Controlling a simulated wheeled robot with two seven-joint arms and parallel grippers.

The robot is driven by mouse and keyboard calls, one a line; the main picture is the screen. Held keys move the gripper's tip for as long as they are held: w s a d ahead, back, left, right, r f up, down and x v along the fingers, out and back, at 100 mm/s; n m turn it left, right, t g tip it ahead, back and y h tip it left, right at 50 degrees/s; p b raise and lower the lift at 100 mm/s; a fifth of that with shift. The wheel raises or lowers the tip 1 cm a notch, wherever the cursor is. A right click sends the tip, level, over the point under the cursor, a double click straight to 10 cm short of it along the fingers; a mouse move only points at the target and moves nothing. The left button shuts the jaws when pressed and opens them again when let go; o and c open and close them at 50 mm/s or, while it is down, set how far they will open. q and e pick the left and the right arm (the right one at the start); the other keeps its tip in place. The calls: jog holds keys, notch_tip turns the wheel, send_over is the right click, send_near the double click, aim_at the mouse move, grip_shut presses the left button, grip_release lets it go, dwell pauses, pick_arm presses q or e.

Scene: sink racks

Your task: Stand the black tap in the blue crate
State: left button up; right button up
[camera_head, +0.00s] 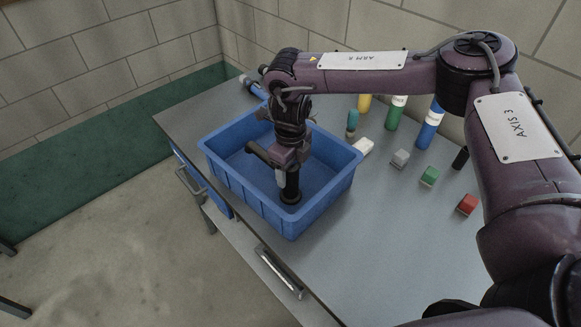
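The blue crate (316,203) sits on the grey table. The black tap (291,186) is inside it, upright, with its round base low near the crate's front wall. I cannot tell for sure whether the base touches the crate floor. A dark arm of the tap (260,153) sticks out to the left. My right gripper (287,168) reaches down into the crate from above and appears shut on the tap; it hides the tap's upper part. My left gripper is not in view.
Right of the crate, on the grey table (385,240), stand a yellow cylinder (364,103), a green bottle (395,115) and a blue bottle (429,127). White (363,147), grey (400,159), green (429,176) and red (467,204) blocks lie nearer. The table's front right is clear.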

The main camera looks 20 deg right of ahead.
jog(key=shift+r, duration=0.1)
notch_tip(320, 180, up, 5)
jog(key=shift+f+b, duration=0.1)
jog(key=shift+b, duration=0.8)
notch_tip(320, 180, up, 7)
jog(key=shift+r, duration=0.15)
